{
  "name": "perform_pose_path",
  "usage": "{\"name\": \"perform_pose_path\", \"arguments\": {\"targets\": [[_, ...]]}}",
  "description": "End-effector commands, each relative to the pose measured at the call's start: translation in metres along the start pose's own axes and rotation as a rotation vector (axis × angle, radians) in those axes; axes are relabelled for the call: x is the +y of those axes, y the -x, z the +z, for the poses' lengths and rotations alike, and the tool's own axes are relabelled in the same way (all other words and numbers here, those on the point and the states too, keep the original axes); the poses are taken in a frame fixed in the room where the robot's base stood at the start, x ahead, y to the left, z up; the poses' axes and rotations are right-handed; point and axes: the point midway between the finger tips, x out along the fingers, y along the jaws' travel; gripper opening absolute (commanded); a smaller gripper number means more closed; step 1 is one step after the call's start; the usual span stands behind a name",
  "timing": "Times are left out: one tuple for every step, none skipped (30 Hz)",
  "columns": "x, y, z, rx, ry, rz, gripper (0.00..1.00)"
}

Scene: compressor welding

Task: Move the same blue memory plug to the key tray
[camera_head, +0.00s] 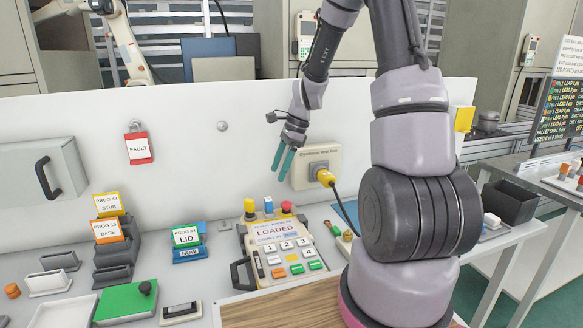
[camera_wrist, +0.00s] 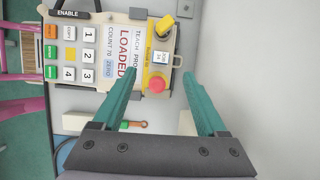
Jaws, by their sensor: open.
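The blue memory plug (camera_head: 268,204) stands in the top edge of the teach pendant (camera_head: 277,229), between a yellow knob and a red button. The wrist view shows the gripper (camera_wrist: 160,74) open, with nothing held. I cannot tell which tray is the key tray.
The red button (camera_wrist: 155,85) and yellow knob (camera_wrist: 165,25) flank the plug closely. A yellow connector (camera_head: 325,177) with a black cable is on the wall box at right. The PROG 34 LID block (camera_head: 187,237) and a white tray (camera_head: 67,312) are left of the pendant.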

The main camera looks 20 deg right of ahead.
Motion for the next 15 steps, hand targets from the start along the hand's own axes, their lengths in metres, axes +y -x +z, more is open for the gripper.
{"name": "perform_pose_path", "arguments": {"targets": [[-0.001, -0.005, -0.002, -0.006, -0.016, 0.006, 0.75], [-0.002, -0.007, -0.002, -0.009, -0.024, 0.009, 0.75], [-0.002, -0.01, -0.002, -0.011, -0.031, 0.011, 0.75], [-0.002, -0.011, -0.002, -0.012, -0.034, 0.012, 0.75], [-0.002, -0.013, -0.002, -0.012, -0.036, 0.012, 0.75], [-0.002, -0.017, -0.002, -0.012, -0.036, 0.012, 0.75], [-0.002, -0.02, -0.002, -0.013, -0.035, 0.013, 0.75], [-0.002, -0.024, -0.002, -0.013, -0.035, 0.014, 0.75], [-0.001, -0.029, -0.002, -0.012, -0.034, 0.015, 0.75], [-0.001, -0.034, -0.002, -0.012, -0.034, 0.015, 0.75], [-0.001, -0.04, -0.002, -0.012, -0.034, 0.016, 0.75], [-0.001, -0.047, -0.002, -0.013, -0.034, 0.016, 0.75], [-0.001, -0.053, -0.002, -0.013, -0.034, 0.015, 0.75], [-0.001, -0.059, -0.002, -0.013, -0.034, 0.016, 0.75], [-0.001, -0.066, -0.002, -0.012, -0.034, 0.015, 0.75]]}}
